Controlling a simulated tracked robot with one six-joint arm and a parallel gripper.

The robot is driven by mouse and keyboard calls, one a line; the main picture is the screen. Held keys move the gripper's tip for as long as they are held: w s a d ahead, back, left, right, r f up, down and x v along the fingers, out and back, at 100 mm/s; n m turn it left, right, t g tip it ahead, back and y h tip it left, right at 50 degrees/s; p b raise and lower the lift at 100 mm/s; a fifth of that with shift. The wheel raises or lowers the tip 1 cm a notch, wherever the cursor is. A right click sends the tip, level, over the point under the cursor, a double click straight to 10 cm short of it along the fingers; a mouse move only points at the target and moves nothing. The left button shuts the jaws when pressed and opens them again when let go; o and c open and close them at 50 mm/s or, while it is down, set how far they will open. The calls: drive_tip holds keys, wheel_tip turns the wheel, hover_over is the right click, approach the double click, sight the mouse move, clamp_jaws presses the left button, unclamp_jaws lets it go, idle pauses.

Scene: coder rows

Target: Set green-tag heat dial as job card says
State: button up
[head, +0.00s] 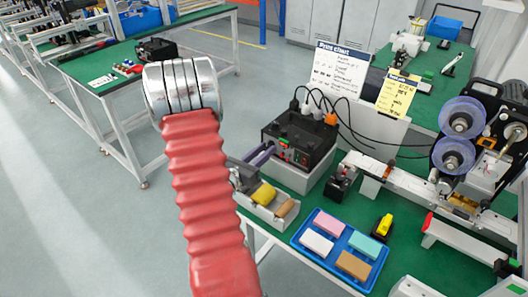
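A black control box (300,140) stands on the green bench, with small red and green marks on its front panel. Its dials and any green tag are too small to tell apart. A yellow card (397,93) stands upright behind it to the right, its text too small to read. A white sheet with a blue header (339,68) stands left of the yellow card, its lines also unreadable. My red ribbed arm with silver rings rises at left of centre, apart from the box in the picture. My gripper's fingers do not show.
A blue tray (300,240) holds several coloured blocks at the bench front. A grey bin (255,208) with a yellow sponge sits left of it. Black cables arch behind the box. A machine with blue reels (453,156) stands right. Open floor lies left.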

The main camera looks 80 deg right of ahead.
drive_tip(key=shift+o, duration=0.5)
drive_tip(key=shift+w+a, duration=0.1)
drive_tip(key=shift+a, duration=0.05)
drive_tip(key=shift+v, duration=6.75)
drive_tip(key=shift+f, duration=0.15)
